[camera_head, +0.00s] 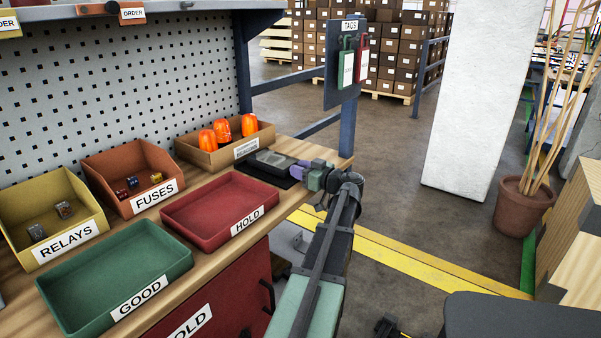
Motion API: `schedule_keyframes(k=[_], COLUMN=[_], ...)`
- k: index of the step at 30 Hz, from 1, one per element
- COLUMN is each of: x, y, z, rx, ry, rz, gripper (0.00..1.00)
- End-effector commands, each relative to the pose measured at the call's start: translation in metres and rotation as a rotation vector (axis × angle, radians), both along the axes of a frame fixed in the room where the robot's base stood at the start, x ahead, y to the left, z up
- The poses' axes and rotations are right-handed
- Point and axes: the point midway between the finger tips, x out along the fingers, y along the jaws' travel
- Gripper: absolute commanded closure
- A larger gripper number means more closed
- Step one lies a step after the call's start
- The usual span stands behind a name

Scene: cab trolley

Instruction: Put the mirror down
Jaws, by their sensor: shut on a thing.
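The mirror (272,160), a dark-framed piece with a grey face, is at the right end of the wooden bench. It is over a flat black pad (266,173); I cannot tell whether it touches the pad. My gripper (297,171) reaches it from the right and is shut at its near right edge. The fingertips and the grip itself are small and partly hidden by the purple and green parts of my wrist.
A cardboard-coloured bin (203,156) with orange lamps stands just behind the mirror. A red HOLD tray (207,222), a green GOOD tray (78,284), a FUSES bin (118,185) and a RELAYS bin (18,232) fill the left. A tag board (343,93) hangs on a post at right.

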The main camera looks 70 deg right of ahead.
Motion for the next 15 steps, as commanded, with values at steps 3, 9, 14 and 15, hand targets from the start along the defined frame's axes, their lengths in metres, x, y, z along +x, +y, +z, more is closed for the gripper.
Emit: schedule_keyframes(k=[3,9,14,15], x=[-0.0001,-0.0002,-0.0002,-0.0002], y=[0.0,0.0001,0.0001,0.0001], z=[-0.0051,-0.0038,-0.0037,-0.0037], rx=[0.0,0.0,0.0,0.0], ry=[-0.001,0.0,0.0,0.0], rz=[0.0,0.0,0.0,0.0], gripper=[1.0,0.43,0.43,0.43])
